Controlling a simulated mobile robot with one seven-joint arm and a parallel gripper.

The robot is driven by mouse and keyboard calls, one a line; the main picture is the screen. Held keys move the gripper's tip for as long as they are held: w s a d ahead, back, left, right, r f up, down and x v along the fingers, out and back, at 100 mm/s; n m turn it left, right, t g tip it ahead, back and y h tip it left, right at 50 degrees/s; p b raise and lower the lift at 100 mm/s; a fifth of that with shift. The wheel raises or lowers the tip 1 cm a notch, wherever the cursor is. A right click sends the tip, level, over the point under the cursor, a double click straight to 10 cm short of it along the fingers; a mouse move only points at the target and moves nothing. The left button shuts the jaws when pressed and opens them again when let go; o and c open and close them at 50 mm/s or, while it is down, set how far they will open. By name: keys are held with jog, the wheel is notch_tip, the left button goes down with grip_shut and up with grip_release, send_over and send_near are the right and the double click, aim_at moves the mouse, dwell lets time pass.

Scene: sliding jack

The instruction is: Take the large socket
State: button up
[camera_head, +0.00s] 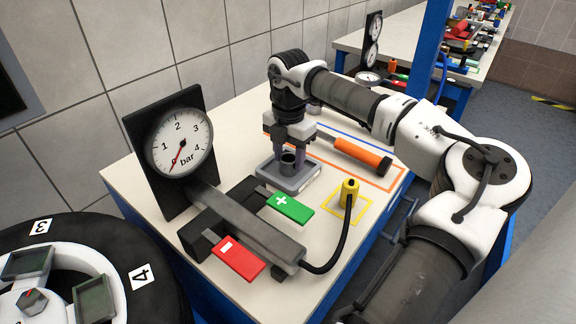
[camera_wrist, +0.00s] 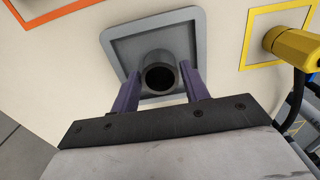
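A dark grey socket (camera_wrist: 160,76) stands upright in a grey tray (camera_wrist: 118,42) on the table; its round open top faces the wrist camera. In the head view the socket (camera_head: 288,160) shows below my gripper (camera_head: 288,150), over the tray (camera_head: 292,185). My gripper (camera_wrist: 160,90) has its two purple fingers apart, one on each side of the socket. In the wrist view small gaps seem to lie between fingers and socket, but I cannot tell for certain whether they touch.
A gauge (camera_head: 180,142) stands at left, behind a jack block with green plus (camera_head: 288,207) and red minus (camera_head: 237,258) pedals. A yellow connector (camera_head: 349,190) with a black cable stands right of the tray. An orange-handled tool (camera_head: 362,154) lies behind it.

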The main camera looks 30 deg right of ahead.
aim_at(289, 158)
jog(key=c, duration=0.7)
jog(key=shift+o, duration=0.2)
jog(key=shift+r+p, duration=1.4)
jog(key=shift+r, duration=1.1)
